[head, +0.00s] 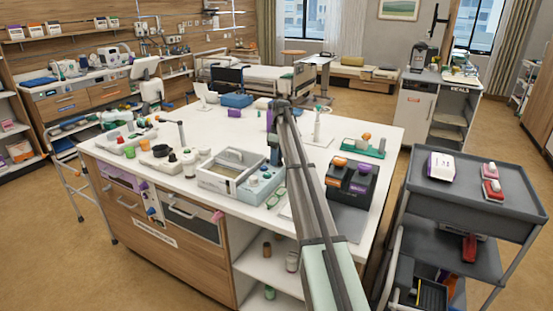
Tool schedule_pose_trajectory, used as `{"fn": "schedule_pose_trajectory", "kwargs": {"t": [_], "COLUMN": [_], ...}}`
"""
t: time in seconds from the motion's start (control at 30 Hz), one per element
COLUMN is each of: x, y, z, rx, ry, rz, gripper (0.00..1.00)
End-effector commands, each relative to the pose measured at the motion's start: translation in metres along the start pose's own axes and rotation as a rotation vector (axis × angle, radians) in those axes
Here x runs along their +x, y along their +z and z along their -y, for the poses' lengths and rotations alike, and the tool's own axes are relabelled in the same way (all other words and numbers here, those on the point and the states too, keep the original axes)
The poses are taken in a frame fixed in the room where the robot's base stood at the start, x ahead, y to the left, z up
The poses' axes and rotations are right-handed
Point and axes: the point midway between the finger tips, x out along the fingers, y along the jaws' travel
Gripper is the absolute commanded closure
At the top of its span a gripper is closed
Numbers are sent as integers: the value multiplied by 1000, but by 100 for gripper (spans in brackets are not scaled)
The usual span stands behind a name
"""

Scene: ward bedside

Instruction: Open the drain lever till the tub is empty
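I cannot make out which part is the drain lever, nor the water level. My arm rises from the bottom of the picture and bends over the island, right of the tub. A dark part at its far end, probably my gripper (274,152), hangs close to the tub's back right corner. Its fingers are hidden or too small to tell, and no held thing shows.
A grey trolley (475,215) stands at right. The island's back middle (215,122) has some bare room.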

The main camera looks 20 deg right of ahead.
Motion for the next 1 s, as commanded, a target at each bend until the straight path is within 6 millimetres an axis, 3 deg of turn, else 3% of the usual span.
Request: {"fn": "schedule_pose_trajectory", "kwargs": {"t": [0.37,1.0], "x": [0,1], "y": [0,6], "z": [0,0], "rx": [0,4], "ry": [0,-2], "rz": [1,8], "gripper": [100,100]}}
